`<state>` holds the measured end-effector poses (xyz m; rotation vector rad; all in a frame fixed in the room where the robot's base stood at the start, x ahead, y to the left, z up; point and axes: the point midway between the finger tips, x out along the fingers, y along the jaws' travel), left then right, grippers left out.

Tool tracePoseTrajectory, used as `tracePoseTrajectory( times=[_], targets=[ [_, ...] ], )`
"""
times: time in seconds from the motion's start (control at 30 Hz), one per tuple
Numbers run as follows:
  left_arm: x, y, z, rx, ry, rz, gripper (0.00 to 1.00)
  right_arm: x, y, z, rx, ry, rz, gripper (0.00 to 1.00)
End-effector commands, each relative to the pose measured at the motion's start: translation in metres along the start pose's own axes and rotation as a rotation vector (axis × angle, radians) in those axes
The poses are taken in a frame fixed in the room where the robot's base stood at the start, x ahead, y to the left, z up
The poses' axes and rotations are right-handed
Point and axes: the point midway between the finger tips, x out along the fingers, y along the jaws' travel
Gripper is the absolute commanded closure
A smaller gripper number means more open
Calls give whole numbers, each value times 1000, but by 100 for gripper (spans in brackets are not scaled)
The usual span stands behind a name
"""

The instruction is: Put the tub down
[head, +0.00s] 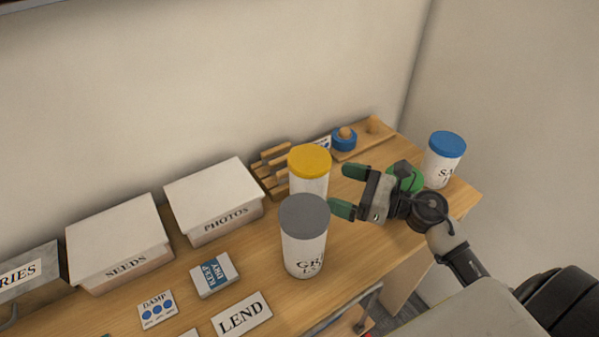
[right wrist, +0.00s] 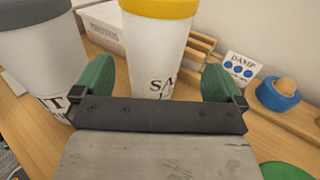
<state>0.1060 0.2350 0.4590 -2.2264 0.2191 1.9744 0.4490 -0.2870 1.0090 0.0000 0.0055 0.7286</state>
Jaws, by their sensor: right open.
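A white tub with a yellow lid (head: 310,162) stands upright on the wooden bench (head: 375,238), its lower part hidden by the grey-lidded tub. My right gripper (head: 348,190) is open and empty, just to the right of the yellow-lidded tub. In the right wrist view the yellow-lidded tub (right wrist: 158,45) shows ahead, between the two green fingers, apart from them. The grey-lidded tub (head: 304,245) stands upright in front of it, and in the wrist view (right wrist: 40,55) it is left of the fingers. A blue-lidded tub (head: 444,163) stands at the bench's right end. My left gripper is not in view.
White boxes marked SEEDS (head: 120,240) and PHOTOS (head: 215,200) line the wall. A wooden rack (head: 270,172) and a blue round holder (head: 344,140) are at the back. A green round thing (head: 405,176) is partly behind my gripper. A LEND card (head: 241,316) lies in front.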

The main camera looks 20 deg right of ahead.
Motion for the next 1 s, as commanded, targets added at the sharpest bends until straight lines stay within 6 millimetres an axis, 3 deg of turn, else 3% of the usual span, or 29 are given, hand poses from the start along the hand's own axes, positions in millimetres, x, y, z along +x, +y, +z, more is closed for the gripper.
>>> tracePoseTrajectory(
  times=[0.37, 0.57, 0.83, 1.0],
  targets=[
    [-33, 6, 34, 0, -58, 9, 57, 45, 1, 10, 2, -4, 0, 0],
    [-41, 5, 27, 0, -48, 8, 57, 69, 1, 7, 2, -3, -1, 0],
    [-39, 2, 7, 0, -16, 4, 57, 72, 1, 4, 2, 0, 0, 0],
    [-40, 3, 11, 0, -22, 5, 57, 72, 1, 4, 2, 0, -1, 24]
  ],
)
